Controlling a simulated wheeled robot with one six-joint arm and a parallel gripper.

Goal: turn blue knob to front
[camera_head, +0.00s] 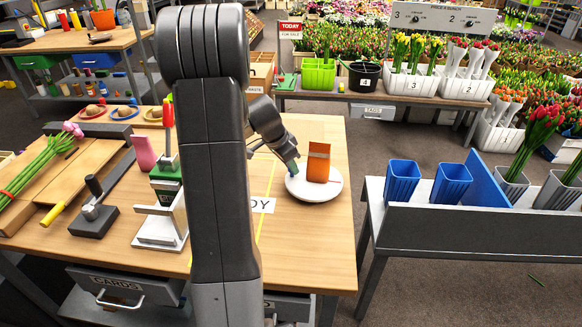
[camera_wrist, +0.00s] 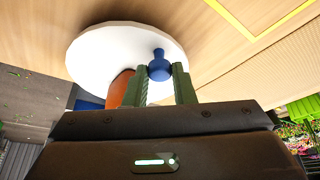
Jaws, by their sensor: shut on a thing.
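A white round turntable (camera_head: 316,190) lies on the right part of the wooden table; it also shows in the wrist view (camera_wrist: 95,55). An orange upright block (camera_head: 318,163) stands on it, partly hidden behind a finger in the wrist view (camera_wrist: 122,88). The blue knob (camera_wrist: 159,70) is at the turntable's edge, between the green fingertips of my gripper (camera_wrist: 161,78). My gripper is shut on the knob. In the head view my gripper (camera_head: 291,167) reaches down at the turntable's left side, and I cannot make out the knob there.
My arm hides the table's middle. A hand stamp press (camera_head: 165,195), a black crank tool (camera_head: 93,215) and tulips on a board (camera_head: 40,165) are to the left. Blue vases (camera_head: 402,180) stand on a grey bench to the right. The tabletop in front of the turntable is clear.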

